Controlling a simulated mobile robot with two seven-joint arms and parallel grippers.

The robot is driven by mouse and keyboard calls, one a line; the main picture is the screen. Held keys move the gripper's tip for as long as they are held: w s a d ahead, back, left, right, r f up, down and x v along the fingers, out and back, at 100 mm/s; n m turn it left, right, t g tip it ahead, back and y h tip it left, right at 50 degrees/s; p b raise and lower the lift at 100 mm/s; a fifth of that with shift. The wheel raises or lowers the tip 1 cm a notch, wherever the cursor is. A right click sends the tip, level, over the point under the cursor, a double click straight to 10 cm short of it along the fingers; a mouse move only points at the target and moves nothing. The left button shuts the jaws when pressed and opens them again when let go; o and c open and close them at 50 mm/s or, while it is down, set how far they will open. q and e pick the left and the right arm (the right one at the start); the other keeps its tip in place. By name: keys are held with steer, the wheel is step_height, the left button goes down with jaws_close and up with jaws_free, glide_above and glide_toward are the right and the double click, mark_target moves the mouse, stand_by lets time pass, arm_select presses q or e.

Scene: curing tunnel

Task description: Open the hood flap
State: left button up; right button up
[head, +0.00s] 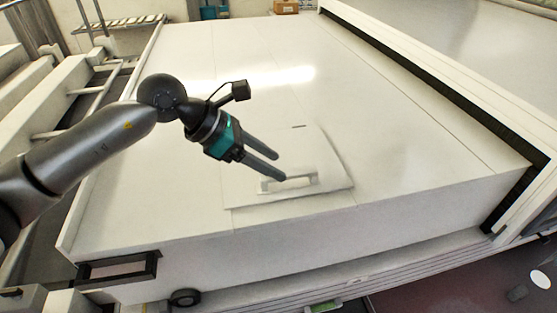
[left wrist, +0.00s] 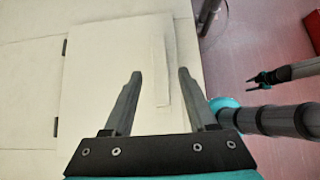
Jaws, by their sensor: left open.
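The hood flap (head: 325,160) is a pale square panel on the white hood top, lying flat or nearly so. Its raised bar handle (head: 300,183) is near the flap's front edge. In the left wrist view, the flap (left wrist: 95,85) has dark hinge marks along its left side, and the handle (left wrist: 161,65) runs upright in the picture. My left gripper (head: 280,167) is open just above the handle. In the left wrist view its fingertips (left wrist: 160,73) stand on either side of the handle; contact cannot be told. My right gripper (left wrist: 262,78) shows small, with its fingers apart, away from the flap.
The wide white hood top (head: 220,100) is clear around the flap. A raised white housing with a dark slot (head: 440,90) runs along the right. Rails (head: 60,130) lie on the left. Reddish floor (left wrist: 250,40) shows beyond the hood's edge.

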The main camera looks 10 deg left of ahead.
arm_select(q)
steer(key=shift+x, duration=1.25)
jaws_close()
stand_by(0.5)
